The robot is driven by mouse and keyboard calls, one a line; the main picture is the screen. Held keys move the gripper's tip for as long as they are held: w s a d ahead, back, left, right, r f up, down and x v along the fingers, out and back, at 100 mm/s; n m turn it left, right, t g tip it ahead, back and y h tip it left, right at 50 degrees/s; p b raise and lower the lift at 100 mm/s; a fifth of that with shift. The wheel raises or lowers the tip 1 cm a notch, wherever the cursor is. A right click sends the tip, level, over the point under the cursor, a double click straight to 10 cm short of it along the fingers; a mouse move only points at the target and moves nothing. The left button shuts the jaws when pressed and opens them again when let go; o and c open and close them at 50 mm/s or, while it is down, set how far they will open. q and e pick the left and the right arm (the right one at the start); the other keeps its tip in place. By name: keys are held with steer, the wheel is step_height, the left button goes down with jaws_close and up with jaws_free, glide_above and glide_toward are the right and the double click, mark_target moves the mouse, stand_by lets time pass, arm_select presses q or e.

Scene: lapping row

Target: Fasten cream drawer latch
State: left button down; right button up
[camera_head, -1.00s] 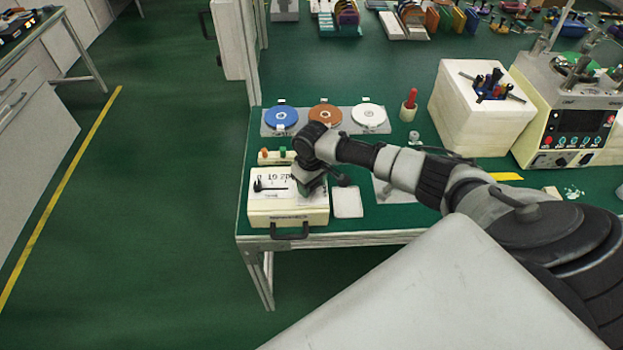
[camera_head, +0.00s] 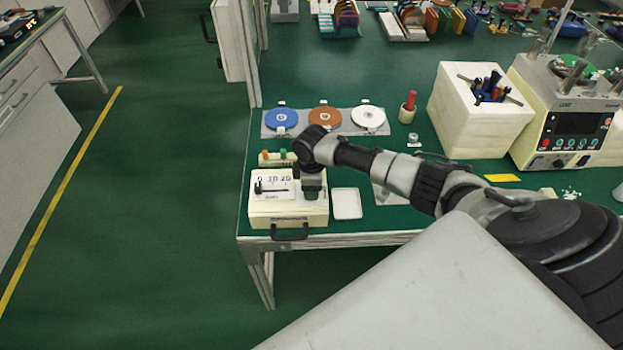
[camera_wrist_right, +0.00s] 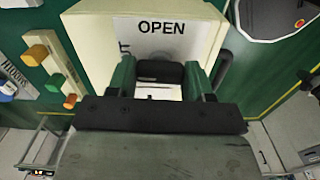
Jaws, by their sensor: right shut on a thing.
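The cream drawer box (camera_head: 262,213) stands at the near left corner of the green table, with a dark pull handle (camera_head: 290,235) on its front. My right gripper (camera_head: 312,192) points down at the right part of the box top. In the right wrist view, the green fingers of the right gripper (camera_wrist_right: 163,80) are shut on a black latch knob (camera_wrist_right: 160,71), below an "OPEN" label (camera_wrist_right: 161,28). The fingers and palm hide the rest of the latch. My left gripper is not in view.
A small block with orange and green buttons (camera_head: 264,161) sits just behind the box. A white tray (camera_head: 347,204) lies to its right. Blue (camera_head: 281,117), orange and white discs lie behind. The floor left of the table is clear.

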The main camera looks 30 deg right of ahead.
steer(key=shift+w+r+n, duration=0.1)
steer(key=shift+n, duration=0.3)
steer(key=o, duration=0.9)
steer(key=shift+o, duration=0.2)
step_height(320, 180, up, 11)
steer(key=b, duration=0.1)
stand_by(0.3)
